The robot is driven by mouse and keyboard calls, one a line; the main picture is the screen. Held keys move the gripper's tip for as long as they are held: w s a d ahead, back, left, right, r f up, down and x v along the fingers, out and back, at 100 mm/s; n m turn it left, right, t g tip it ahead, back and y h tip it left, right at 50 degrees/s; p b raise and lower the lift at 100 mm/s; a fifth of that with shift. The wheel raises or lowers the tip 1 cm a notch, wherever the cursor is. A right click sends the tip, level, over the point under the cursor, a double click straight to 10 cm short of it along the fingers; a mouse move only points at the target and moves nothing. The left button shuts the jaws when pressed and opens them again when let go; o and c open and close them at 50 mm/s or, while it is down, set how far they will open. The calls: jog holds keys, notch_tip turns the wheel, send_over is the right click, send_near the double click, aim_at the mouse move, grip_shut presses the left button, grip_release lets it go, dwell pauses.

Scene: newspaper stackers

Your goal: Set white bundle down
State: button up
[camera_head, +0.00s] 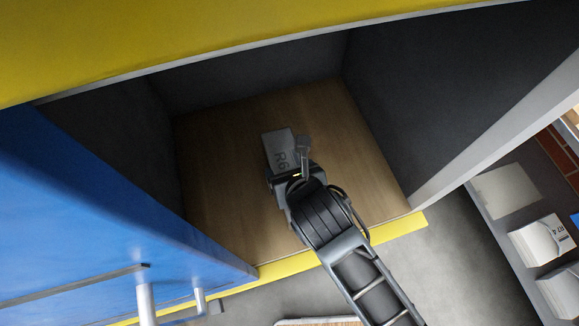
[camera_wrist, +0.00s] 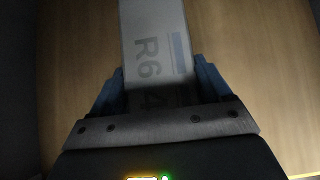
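The white bundle (camera_head: 277,147), marked "R6" in grey, is inside the open compartment, over its wooden floor (camera_head: 225,190). In the wrist view the bundle (camera_wrist: 152,25) runs away from my gripper (camera_wrist: 160,70), and its near end lies in shadow between the fingers. The blue-grey fingers sit against both long sides of the bundle, with no clear gap. My gripper (camera_head: 287,160) reaches in from the front right. I cannot tell whether the underside of the bundle touches the floor.
Dark walls (camera_head: 250,75) close the compartment at the back and sides. A yellow edge (camera_head: 405,224) runs along its front, and a blue panel (camera_head: 90,220) stands at left. Wooden floor is clear around the bundle. Other white bundles (camera_head: 540,241) lie on a grey surface at right.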

jog(key=o, duration=0.4)
jog(key=shift+r, duration=0.15)
jog(key=v, duration=1.1)
jog(key=shift+s+d+r, duration=0.1)
jog(key=shift+s+r, duration=0.15)
jog(key=shift+s, duration=0.1)
